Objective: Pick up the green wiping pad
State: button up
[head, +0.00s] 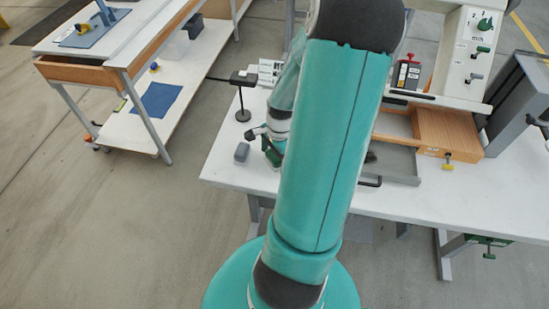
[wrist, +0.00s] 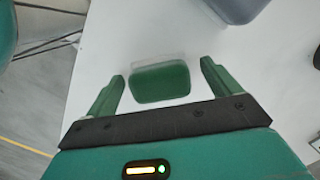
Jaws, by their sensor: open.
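The green wiping pad (wrist: 160,83) is a small rounded block with a pale strip along its far edge, on the white table. In the wrist view it lies between the two green fingers of my gripper (wrist: 163,72), with a gap on each side. My gripper is open and holds nothing. The left gap looks smaller than the right one. In the head view my gripper (head: 271,153) is low over the table's front left part, partly behind my arm. I cannot tell the pad apart there.
A grey block (head: 241,152) stands just left of my gripper, and a grey-blue object (wrist: 236,8) shows beyond the pad. A black stand (head: 243,98) is behind. A wooden block (head: 448,132) and the press (head: 468,50) are at right. The white table (head: 222,170) is bare at its front left.

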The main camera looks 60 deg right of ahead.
jog(key=shift+c, duration=0.4)
jog(key=c, duration=1.1)
jog(key=shift+o, duration=0.2)
jog(key=shift+r, duration=0.15)
jog(key=shift+r, duration=0.55)
jog(key=s+a+r, duration=0.8)
jog(key=s+r, duration=0.3)
jog(key=shift+s+a+r, duration=0.15)
jog(key=shift+r, duration=0.2)
